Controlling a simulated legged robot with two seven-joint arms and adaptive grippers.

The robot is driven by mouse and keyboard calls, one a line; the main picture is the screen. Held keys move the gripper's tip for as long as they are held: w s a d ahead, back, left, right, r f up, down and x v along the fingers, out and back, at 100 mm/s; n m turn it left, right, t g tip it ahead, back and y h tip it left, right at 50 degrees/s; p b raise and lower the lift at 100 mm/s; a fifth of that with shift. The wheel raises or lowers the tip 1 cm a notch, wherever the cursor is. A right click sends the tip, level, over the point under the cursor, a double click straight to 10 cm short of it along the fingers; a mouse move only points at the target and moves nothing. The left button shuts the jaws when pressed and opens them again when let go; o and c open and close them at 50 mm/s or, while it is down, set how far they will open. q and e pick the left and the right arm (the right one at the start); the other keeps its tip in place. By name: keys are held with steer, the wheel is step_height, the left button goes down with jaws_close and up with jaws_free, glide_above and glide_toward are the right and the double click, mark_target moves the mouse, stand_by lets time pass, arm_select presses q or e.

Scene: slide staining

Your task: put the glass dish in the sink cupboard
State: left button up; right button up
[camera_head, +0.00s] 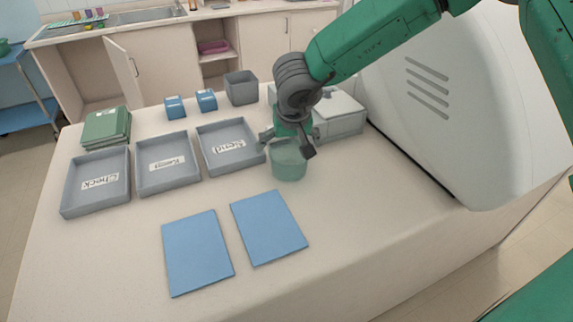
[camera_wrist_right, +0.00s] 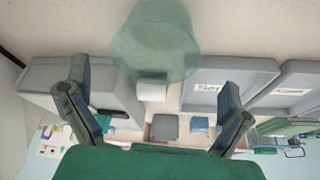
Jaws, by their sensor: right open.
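The glass dish (camera_head: 288,160) is a translucent greenish cup on the white table, right of the labelled trays. My right gripper (camera_head: 288,146) is over its top in the head view, with fingers spread. In the right wrist view the glass dish (camera_wrist_right: 156,42) shows beyond the open fingers of the right gripper (camera_wrist_right: 155,105), with nothing between them. Whether a finger touches the rim cannot be told. The sink cupboard (camera_head: 70,75) stands at the back left under the sink (camera_head: 145,16), its door (camera_head: 128,68) swung open. My left gripper is not in view.
Three grey labelled trays (camera_head: 97,209) stand left of the dish. Two blue mats (camera_head: 198,252) lie in front. A grey bin (camera_head: 241,87), blue holders (camera_head: 175,107) and green stacked folders (camera_head: 106,127) are behind. A large white machine (camera_head: 450,90) blocks the right.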

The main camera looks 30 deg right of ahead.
mark_target(287, 164)
steer(key=shift+d+f, duration=0.25)
steer(key=shift+f, duration=0.25)
steer(key=x, duration=0.4)
steer(key=shift+w+d+f, duration=0.15)
steer(key=shift+w, duration=0.1)
steer(key=shift+s, duration=0.1)
steer(key=shift+c, duration=1.3)
steer(key=c, duration=0.7)
